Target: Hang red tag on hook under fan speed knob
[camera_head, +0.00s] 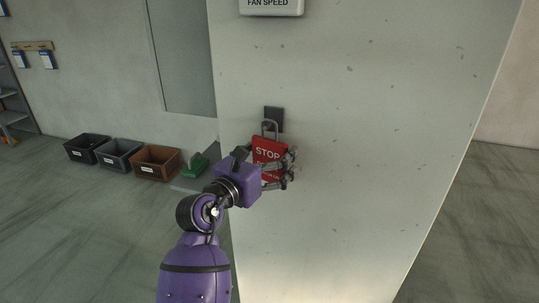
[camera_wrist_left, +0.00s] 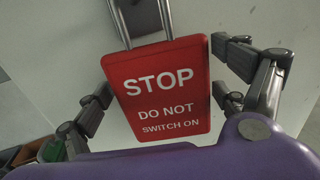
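The red tag (camera_head: 268,150), a plate with white "STOP / DO NOT SWITCH ON" lettering and a metal shackle, is upright against the pale panel. It fills the middle of the left wrist view (camera_wrist_left: 160,95). Its shackle overlaps the dark hook plate (camera_head: 274,118); whether it sits over the hook is hidden. Contact at the fingertips is hard to make out. The "FAN SPEED" plate (camera_head: 271,5) is cut off at the top; no knob shows. My right gripper is out of view.
The pale panel (camera_head: 360,150) is bare to the right of the tag. Black, grey and brown bins (camera_head: 155,163) stand on the floor at left, beside a green object (camera_head: 195,166). Blue and white tags hang from a wall rack (camera_head: 32,46) at far left.

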